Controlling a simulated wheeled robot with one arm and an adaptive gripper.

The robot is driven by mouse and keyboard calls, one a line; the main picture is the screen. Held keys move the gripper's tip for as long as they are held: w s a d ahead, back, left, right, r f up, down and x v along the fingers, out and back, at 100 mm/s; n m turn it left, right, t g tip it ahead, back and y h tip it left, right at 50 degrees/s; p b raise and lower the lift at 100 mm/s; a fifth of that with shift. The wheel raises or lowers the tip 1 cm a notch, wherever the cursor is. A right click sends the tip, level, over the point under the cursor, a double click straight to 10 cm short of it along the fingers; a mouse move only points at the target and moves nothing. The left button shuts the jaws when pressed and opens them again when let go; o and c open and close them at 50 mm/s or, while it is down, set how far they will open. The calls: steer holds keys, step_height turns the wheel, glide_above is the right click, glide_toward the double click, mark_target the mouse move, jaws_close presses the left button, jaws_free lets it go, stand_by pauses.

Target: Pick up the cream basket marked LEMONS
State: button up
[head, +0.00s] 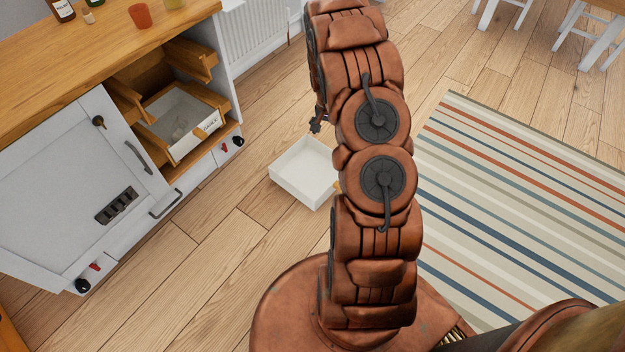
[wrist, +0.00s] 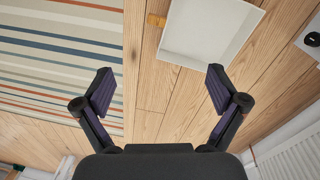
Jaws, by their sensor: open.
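A cream basket (head: 183,128) with a label on its front sits on a wooden rack inside the cabinet at the left of the head view. The labelled basket cannot be made out in the wrist view.
An open white box (head: 303,172) stands on the floor below my arm; it also shows in the wrist view (wrist: 207,32). The cabinet door (head: 75,180) is at the left. A radiator (head: 260,30) stands behind. A striped rug (head: 520,210) lies at the right.

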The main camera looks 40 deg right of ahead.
steer(key=d+f+m+b, duration=0.1)
steer(key=d+f+b, duration=0.1)
steer(key=f, duration=0.7)
steer(key=d+f+m+b, duration=0.1)
steer(key=d+f+b, duration=0.1)
steer(key=f, duration=0.7)
steer(key=s+d+f+m+b, duration=0.1)
steer(key=d+f+b, duration=0.1)
steer(key=f, duration=0.7)
steer(key=shift+d+f+m+t+y+b, duration=0.2)
steer(key=shift+d+m+t+y+b, duration=0.15)
steer(key=shift+b, duration=0.55)
step_height(320, 180, down, 2)
steer(key=shift+f+b, duration=0.1)
steer(key=shift+b, duration=0.25)
steer(key=f, duration=0.1)
steer(key=f+b, duration=0.1)
steer(key=f, duration=0.1)
steer(key=f+b, duration=0.1)
steer(key=f, duration=0.1)
steer(key=shift+s+a, duration=0.3)
steer(key=shift+f, duration=0.35)
steer(key=c, duration=1.6)
steer(key=shift+r, duration=0.15)
